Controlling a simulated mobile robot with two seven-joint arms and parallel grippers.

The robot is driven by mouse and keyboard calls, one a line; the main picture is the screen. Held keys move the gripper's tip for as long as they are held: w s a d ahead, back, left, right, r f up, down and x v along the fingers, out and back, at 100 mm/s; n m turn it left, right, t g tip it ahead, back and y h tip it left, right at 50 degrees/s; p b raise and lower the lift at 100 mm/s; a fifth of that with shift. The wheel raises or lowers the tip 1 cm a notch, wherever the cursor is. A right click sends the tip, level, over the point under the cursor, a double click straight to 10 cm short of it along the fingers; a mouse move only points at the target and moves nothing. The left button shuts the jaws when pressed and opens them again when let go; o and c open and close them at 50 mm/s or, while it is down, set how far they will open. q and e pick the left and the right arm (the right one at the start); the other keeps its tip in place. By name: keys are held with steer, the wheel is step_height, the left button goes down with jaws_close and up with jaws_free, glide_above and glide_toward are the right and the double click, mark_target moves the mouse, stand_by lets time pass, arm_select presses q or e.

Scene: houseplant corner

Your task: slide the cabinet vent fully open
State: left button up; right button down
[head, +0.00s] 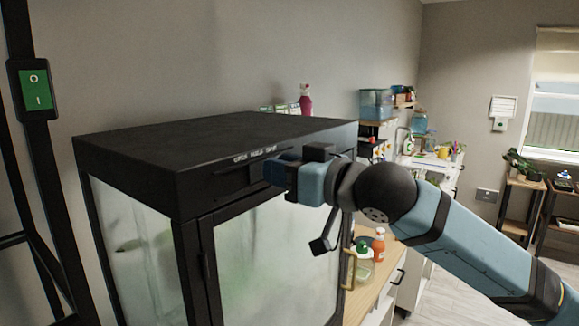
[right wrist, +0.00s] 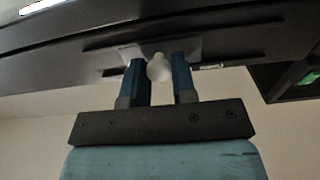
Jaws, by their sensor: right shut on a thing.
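The cabinet (head: 130,152) is a black-framed case with fogged glass, at the left and middle of the head view. Its top front band carries small white lettering and the vent slot (head: 232,180). My right gripper (head: 275,172) is at the right part of this band, its blue fingers against the front. In the right wrist view my right gripper (right wrist: 158,75) is shut on a pale rounded knob (right wrist: 159,67) on a grey vent plate (right wrist: 186,48) in the black band. The knob is hidden behind the fingers in the head view. My left gripper is not in view.
The glass door (head: 270,260) is below the band. A wooden counter (head: 378,262) with an orange bottle (head: 379,244) and a green-topped bottle (head: 363,262) stands right of the cabinet, under my right arm. A pink spray bottle (head: 305,101) shows behind the cabinet top.

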mark_target(239, 175)
steer(key=s+a, duration=0.2)
steer(key=s, duration=0.1)
steer(key=s+a, duration=0.1)
steer(key=s, duration=0.1)
steer(key=shift+a, duration=0.3)
steer(key=shift+w+d+f, duration=0.1)
steer(key=shift+w+f, duration=0.05)
steer(key=shift+w, duration=0.05)
steer(key=c, duration=1.1)
jaws_free()
steer(key=shift+s, duration=0.15)
steer(key=shift+o, duration=0.8)
steer(key=shift+s+d, duration=0.1)
steer(key=shift+d, duration=0.15)
steer(key=b+v, duration=0.2)
steer(key=v, duration=1.1)
steer(key=shift+s, duration=0.2)
